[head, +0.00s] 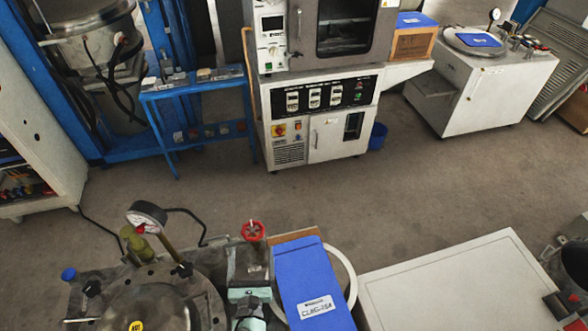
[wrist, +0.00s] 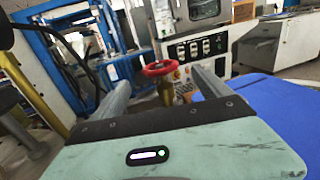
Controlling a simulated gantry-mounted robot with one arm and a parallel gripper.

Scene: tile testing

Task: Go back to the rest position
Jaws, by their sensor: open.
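My gripper (wrist: 161,78) is open, with its two grey fingers spread apart and pointing away from the wrist camera. In the head view my gripper (head: 248,268) shows at the bottom, with its pale green body behind it. A red handwheel (wrist: 160,68) on a brass-coloured valve appears between the fingers in the wrist view. The handwheel (head: 252,231) also shows just beyond the gripper in the head view. I cannot tell whether a finger touches the valve. No object is held between the fingers.
A round metal vessel (head: 146,307) with a pressure gauge (head: 146,216) stands to the left. A blue labelled binder (head: 308,285) lies close on the right, beside a white cabinet top (head: 455,285). Open floor (head: 220,200) separates these from the oven cabinet (head: 340,125) and blue table (head: 195,85).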

